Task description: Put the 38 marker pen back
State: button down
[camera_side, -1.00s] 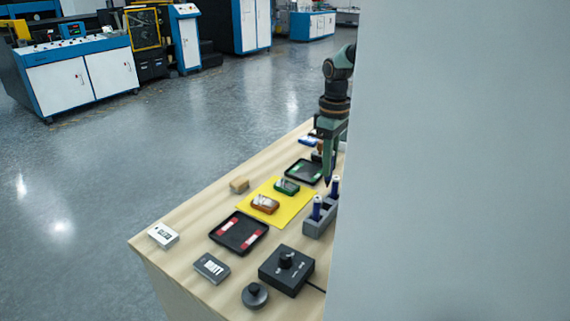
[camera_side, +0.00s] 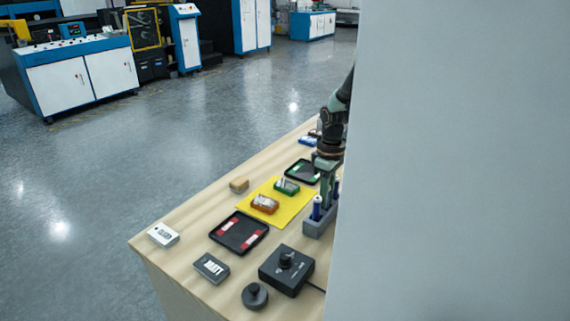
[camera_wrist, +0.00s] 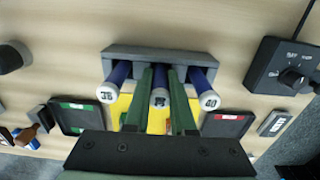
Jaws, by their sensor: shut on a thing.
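The 38 marker pen (camera_wrist: 160,97), blue with a white end, stands in the middle of the grey pen rack (camera_wrist: 190,57) in the wrist view. My gripper (camera_wrist: 161,74) has its two green fingers on either side of this pen and is shut on it. The pen's lower end is at the rack's middle slot; how deep it sits is hidden. In the side view my gripper (camera_side: 326,196) is down at the rack (camera_side: 318,228), and the held pen cannot be made out there.
A pen marked 36 (camera_wrist: 108,93) and another pen (camera_wrist: 208,99) stand at either side in the rack. A black dial box (camera_wrist: 285,67) is near the rack. The yellow mat (camera_side: 290,208) carries small cases, with a black tray (camera_side: 225,240) beside it.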

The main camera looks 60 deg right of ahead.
jog(key=shift+f, duration=0.15)
jog(key=c, duration=0.8)
grip_release()
jog(key=shift+o, duration=0.2)
notch_tip(320, 180, up, 12)
jog(key=shift+a+r, duration=0.1)
jog(key=shift+r, duration=0.1)
jog(key=w+a+r+t, duration=0.1)
jog(key=a+r+t, duration=0.1)
jog(key=a+r, duration=0.2)
jog(key=w+a+r+t, duration=0.1)
jog(key=a+r+t, duration=0.2)
jog(key=a, duration=0.8)
jog(key=shift+r+t, duration=0.3)
jog(key=shift+r, duration=0.2)
jog(key=shift+d, duration=0.1)
